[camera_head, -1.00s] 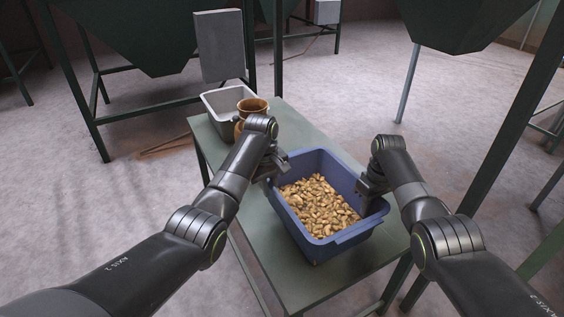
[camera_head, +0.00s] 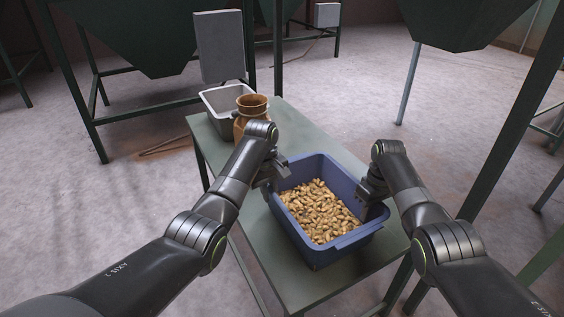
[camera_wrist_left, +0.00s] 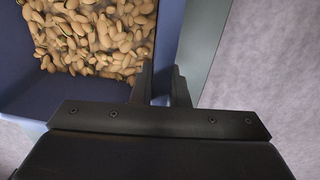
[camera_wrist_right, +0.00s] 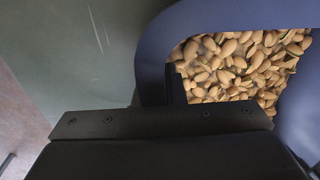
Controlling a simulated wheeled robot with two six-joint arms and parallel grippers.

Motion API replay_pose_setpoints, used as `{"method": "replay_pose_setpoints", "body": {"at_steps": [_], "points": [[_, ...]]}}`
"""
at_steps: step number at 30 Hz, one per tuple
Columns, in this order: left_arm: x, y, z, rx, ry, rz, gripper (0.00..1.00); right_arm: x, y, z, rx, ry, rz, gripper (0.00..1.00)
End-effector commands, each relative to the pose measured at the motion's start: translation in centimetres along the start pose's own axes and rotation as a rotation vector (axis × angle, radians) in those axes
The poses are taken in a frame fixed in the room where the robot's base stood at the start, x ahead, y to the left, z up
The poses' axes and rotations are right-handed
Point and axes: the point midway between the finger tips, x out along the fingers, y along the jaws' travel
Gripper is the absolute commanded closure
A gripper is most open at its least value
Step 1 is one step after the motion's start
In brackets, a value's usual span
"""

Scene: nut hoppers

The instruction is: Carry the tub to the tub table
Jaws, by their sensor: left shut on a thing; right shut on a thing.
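The blue tub (camera_head: 352,236) holds a layer of pistachio-like nuts (camera_head: 320,208) and is over the green table (camera_head: 310,286). I cannot tell whether its base touches the table top. My left gripper (camera_head: 281,178) is shut on the tub's left wall; the wall runs between its fingers in the left wrist view (camera_wrist_left: 161,88). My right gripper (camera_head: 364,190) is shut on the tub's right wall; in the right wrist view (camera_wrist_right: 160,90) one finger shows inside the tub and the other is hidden.
A brown jug (camera_head: 250,104) and a grey bin (camera_head: 214,99) stand at the table's far left end. Green hoppers on legs (camera_head: 130,40) stand behind. A green post (camera_head: 505,125) rises close on the right. Open floor (camera_head: 90,210) lies to the left.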

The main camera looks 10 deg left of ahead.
Motion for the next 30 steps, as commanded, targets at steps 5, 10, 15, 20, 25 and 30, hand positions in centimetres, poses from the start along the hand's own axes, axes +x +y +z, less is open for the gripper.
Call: {"method": "replay_pose_setpoints", "body": {"at_steps": [5,10,15,20,25,30], "points": [[0.6,0.7,0.5,0.008,-0.004,0.016,1.00,0.7,-0.7,-0.6,-0.016,0.010,-0.007,1.00],[0.8,0.6,0.5,0.007,-0.006,0.012,0.73,0.9,-0.8,-0.5,-0.015,0.007,-0.009,0.77],[0.9,0.3,0.4,0.005,-0.005,0.008,0.64,0.9,-0.6,-0.4,-0.011,0.004,-0.006,0.68],[0.9,0.2,0.3,0.004,-0.004,0.005,0.64,1.0,-0.5,-0.3,-0.008,0.002,-0.005,0.68],[-0.6,0.3,0.2,0.004,-0.001,0.007,0.64,1.0,-0.4,-0.2,-0.007,0.001,-0.005,0.68],[-3.6,0.2,0.2,0.005,-0.001,0.008,0.64,1.0,-0.3,-0.2,-0.006,0.001,-0.004,0.68]]}}
